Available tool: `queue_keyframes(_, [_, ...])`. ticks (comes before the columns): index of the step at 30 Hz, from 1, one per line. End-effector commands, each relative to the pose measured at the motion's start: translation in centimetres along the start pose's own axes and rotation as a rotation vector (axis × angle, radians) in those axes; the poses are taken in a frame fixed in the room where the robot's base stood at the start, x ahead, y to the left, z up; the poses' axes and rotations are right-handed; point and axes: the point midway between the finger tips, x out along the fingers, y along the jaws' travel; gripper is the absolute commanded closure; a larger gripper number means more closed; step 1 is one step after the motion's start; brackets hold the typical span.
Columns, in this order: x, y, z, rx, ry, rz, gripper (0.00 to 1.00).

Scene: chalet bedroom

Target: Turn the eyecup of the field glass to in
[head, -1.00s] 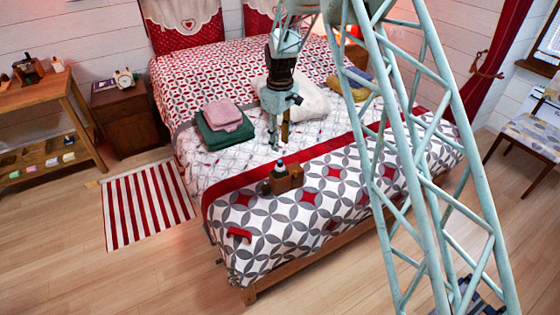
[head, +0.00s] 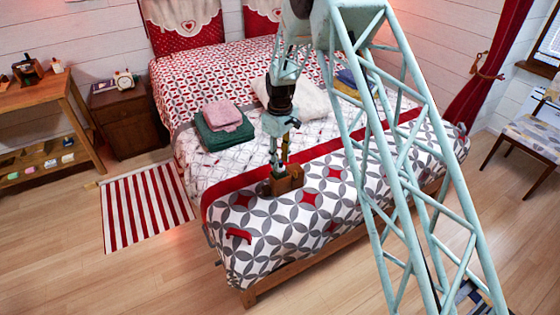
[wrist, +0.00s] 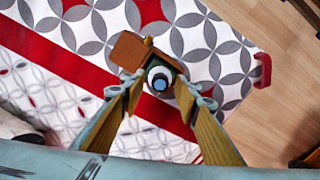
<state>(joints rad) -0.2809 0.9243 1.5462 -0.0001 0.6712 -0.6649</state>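The field glass (head: 288,182) is a brown, box-like body standing on the foot part of the bed. Its round eyecup (wrist: 160,80), a pale ring with a dark and blue centre, points up at the wrist camera. My gripper (head: 277,163) hangs pointing down just over the field glass. In the wrist view my gripper (wrist: 159,88) is open, with one wooden finger on each side of the eyecup. Gaps appear between the fingers and the eyecup; contact cannot be made out. In the head view the fingers hide the eyecup.
A red object (head: 239,234) lies near the bed's front edge. Folded green (head: 222,137) and pink (head: 222,116) cloths and a white pillow (head: 306,103) lie farther back on the bed (head: 270,250). The bedding around the field glass is clear.

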Motion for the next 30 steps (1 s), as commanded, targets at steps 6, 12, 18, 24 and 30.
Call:
queue_keyframes(6, [0.02, 0.00, 0.00, 0.000, 0.000, 0.000, 0.71])
queue_keyframes(12, [0.02, 0.00, 0.00, 0.000, 0.000, 0.000, 0.85])
queue_keyframes(18, [0.02, 0.00, 0.00, 0.000, 0.000, 0.000, 0.95])
queue_keyframes(24, [0.01, 0.00, 0.00, 0.014, 0.000, 0.000, 0.95])
queue_keyframes(30, [-0.01, 0.01, 0.00, 0.064, 0.000, 0.000, 0.95])
